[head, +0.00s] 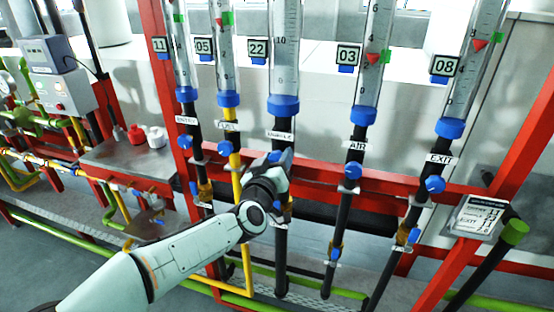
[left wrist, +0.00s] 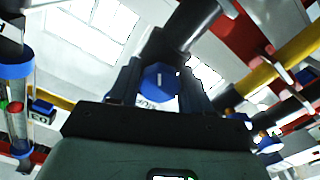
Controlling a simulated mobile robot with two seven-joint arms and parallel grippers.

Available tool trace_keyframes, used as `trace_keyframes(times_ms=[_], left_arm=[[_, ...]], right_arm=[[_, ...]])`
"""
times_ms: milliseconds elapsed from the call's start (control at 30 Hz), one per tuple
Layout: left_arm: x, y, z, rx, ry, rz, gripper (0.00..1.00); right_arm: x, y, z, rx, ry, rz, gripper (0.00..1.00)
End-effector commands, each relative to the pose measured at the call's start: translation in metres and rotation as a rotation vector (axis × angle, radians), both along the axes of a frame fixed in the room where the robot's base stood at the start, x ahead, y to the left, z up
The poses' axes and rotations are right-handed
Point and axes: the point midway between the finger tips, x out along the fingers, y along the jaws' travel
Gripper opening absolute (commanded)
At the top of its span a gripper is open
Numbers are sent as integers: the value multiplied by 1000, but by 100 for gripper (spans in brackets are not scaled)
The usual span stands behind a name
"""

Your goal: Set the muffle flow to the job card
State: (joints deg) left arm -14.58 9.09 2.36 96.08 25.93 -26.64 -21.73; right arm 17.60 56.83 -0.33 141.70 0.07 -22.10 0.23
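The muffle flow tube (head: 285,60) stands mid-row, a clear scaled tube with a blue lower collar and a tag reading 22. Its top is cut off and no float shows in the visible part. The MUFFLE label (head: 280,136) is partly covered by my left gripper (head: 279,160), which is at the valve below it. In the left wrist view the blue muffle knob (left wrist: 160,82) sits between the two fingers (left wrist: 161,88), which appear closed against its sides. The job card (head: 478,216) is on the right; its small print is mostly unreadable. My right gripper is out of view.
Tubes tagged 11, 05 (head: 225,60), 03 (head: 374,60) and 08 (head: 470,70) flank it, with red floats and green markers. Blue knobs (head: 352,170) sit below the neighbouring tubes. Red frame rails (head: 330,175) and a yellow pipe (head: 237,180) run close to the arm.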

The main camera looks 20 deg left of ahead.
Motion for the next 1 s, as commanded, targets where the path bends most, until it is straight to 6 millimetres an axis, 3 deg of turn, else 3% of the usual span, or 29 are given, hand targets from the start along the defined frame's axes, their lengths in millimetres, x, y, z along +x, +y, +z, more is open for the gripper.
trace_keyframes(times_ms=[467, 1000], left_arm=[[-9, 1, 1, 0, -2, 0, 68], [-116, 4, 1, 1, -1, 0, 68]], right_arm=[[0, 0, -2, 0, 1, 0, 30], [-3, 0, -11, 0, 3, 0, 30]])
